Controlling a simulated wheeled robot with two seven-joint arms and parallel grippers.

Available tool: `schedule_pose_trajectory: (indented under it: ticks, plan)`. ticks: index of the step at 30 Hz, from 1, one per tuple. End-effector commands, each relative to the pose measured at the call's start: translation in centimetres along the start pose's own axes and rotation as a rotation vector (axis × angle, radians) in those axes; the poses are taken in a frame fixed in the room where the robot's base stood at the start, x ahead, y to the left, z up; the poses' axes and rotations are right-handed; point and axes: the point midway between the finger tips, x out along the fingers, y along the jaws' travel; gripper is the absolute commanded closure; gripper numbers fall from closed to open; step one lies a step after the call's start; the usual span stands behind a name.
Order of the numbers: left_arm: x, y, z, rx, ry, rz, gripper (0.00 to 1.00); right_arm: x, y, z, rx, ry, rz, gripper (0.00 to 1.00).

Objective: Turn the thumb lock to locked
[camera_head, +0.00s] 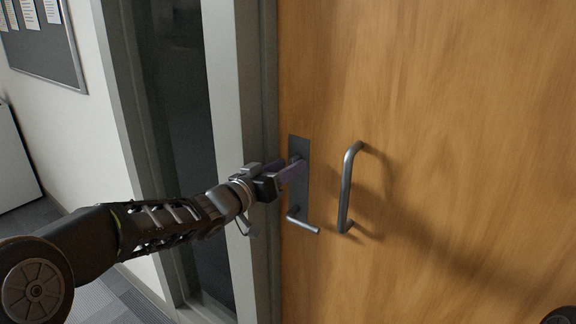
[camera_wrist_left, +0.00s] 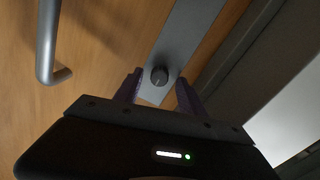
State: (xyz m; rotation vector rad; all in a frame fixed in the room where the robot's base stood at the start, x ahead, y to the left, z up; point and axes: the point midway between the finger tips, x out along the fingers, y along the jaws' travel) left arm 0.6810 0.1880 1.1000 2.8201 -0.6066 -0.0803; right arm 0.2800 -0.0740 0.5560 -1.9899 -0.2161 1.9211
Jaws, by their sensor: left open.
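The thumb lock (camera_wrist_left: 159,76) is a small round dark knob on the grey metal lock plate (camera_wrist_left: 188,35) in the left wrist view. In the head view the lock plate (camera_head: 304,188) sits near the left edge of the wooden door (camera_head: 440,110). My left gripper (camera_head: 288,170) is at the plate's upper part, its purple fingers largely hiding the knob there. In the left wrist view the open fingers stand on either side of the knob, with gaps showing. I cannot tell whether the knob is at locked. My right gripper does not show.
A lever handle (camera_head: 303,221) sticks out from the plate's lower end, below my left gripper. A vertical pull handle (camera_head: 346,190) stands out from the door just right of the plate. The grey door frame (camera_head: 240,90) is to the left.

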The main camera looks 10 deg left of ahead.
Motion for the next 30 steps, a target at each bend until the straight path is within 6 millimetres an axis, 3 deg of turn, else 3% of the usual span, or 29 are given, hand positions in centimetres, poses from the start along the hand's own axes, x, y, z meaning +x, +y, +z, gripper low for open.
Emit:
schedule_pose_trajectory:
  ticks: [11,27,30]
  plan:
    - [0.72,0.02,0.02,0.0,0.0,0.0,0.53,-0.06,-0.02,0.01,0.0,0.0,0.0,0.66]
    - [0.7,0.01,0.02,0.0,0.0,0.0,0.97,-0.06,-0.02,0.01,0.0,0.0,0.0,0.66]
    - [0.7,0.01,0.02,0.0,0.0,0.0,1.0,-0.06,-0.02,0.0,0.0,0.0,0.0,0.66]
